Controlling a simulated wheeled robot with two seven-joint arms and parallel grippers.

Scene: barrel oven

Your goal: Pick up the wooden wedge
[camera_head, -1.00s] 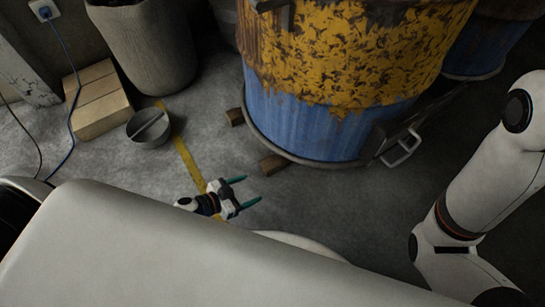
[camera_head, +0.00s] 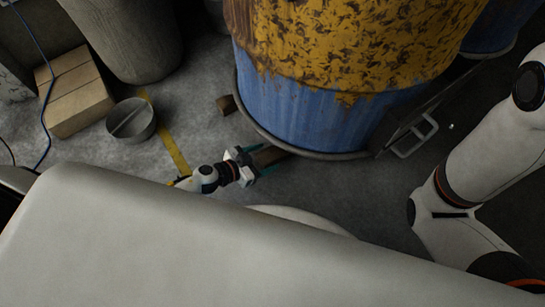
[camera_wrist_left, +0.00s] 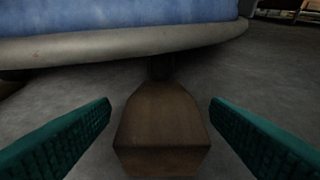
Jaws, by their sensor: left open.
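The brown wooden wedge (camera_wrist_left: 162,125) lies on the floor in the left wrist view, its far end under the barrel's rim. It also shows in the head view (camera_head: 268,156), partly covered by my gripper. My left gripper (camera_wrist_left: 160,118) is open, with one green finger on each side of the wedge. A gap shows between each finger and the wedge. In the head view the left gripper (camera_head: 268,160) is low by the barrel's front base. My right arm shows at the right of the head view, but its gripper is out of frame.
The blue and yellow rusty barrel (camera_head: 330,110) stands just beyond the wedge, with a metal handle (camera_head: 415,137) at its right. A second wood block (camera_head: 227,105) sits at its left. A round metal tin (camera_head: 132,120) and a cardboard box (camera_head: 75,92) stand at the left.

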